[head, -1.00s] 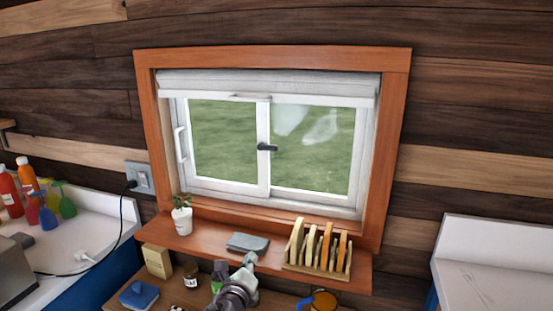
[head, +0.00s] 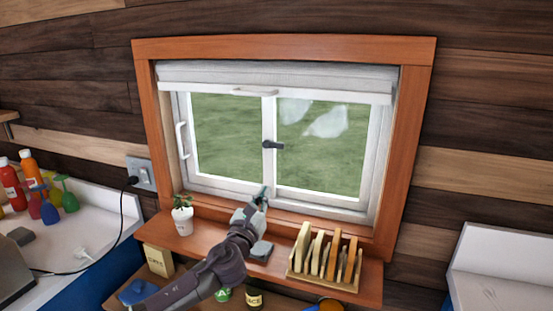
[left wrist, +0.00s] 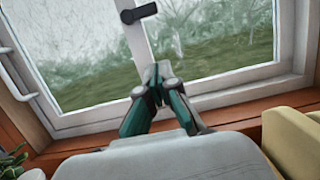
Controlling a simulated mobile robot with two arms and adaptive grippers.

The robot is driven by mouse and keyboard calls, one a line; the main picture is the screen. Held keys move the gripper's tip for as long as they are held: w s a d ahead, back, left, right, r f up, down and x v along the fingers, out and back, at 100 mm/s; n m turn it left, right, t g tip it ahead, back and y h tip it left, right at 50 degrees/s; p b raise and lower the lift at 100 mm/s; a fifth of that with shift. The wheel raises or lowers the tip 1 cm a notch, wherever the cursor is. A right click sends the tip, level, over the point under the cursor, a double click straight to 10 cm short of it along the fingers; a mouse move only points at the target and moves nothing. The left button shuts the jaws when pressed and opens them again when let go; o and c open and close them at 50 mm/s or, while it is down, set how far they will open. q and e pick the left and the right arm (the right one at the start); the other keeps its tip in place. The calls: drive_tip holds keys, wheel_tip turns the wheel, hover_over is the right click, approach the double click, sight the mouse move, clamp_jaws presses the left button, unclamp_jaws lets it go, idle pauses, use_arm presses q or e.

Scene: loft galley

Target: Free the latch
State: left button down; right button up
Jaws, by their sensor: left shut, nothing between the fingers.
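The latch (head: 273,145) is a small dark handle on the white middle stile of the sliding window (head: 230,130). It points sideways to the right. In the left wrist view the latch (left wrist: 139,13) shows at the top edge, above my fingertips. My left gripper (head: 262,193) is shut and empty, below the latch and in front of the lower window frame. The left gripper's teal fingers (left wrist: 156,78) are together in the wrist view, apart from the latch. My right gripper is not in view.
On the wooden sill stand a potted plant (head: 182,221) at left, a grey folded item (head: 261,251) partly behind my arm, and a wooden rack (head: 325,279) at right. A white pull handle (head: 181,140) is on the left frame. A rolled blind (head: 280,76) hangs above.

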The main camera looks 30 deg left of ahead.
sight(273, 145)
use_arm(q)
drive_tip(key=p+x, duration=0.2)
drive_tip(key=x, duration=0.8)
drive_tip(key=shift+w+r, duration=0.1)
drive_tip(key=r+p, duration=0.3)
drive_tip(key=shift+s+r, duration=0.25)
drive_tip(key=shift+r, duration=0.05)
drive_tip(key=shift+w, duration=0.1)
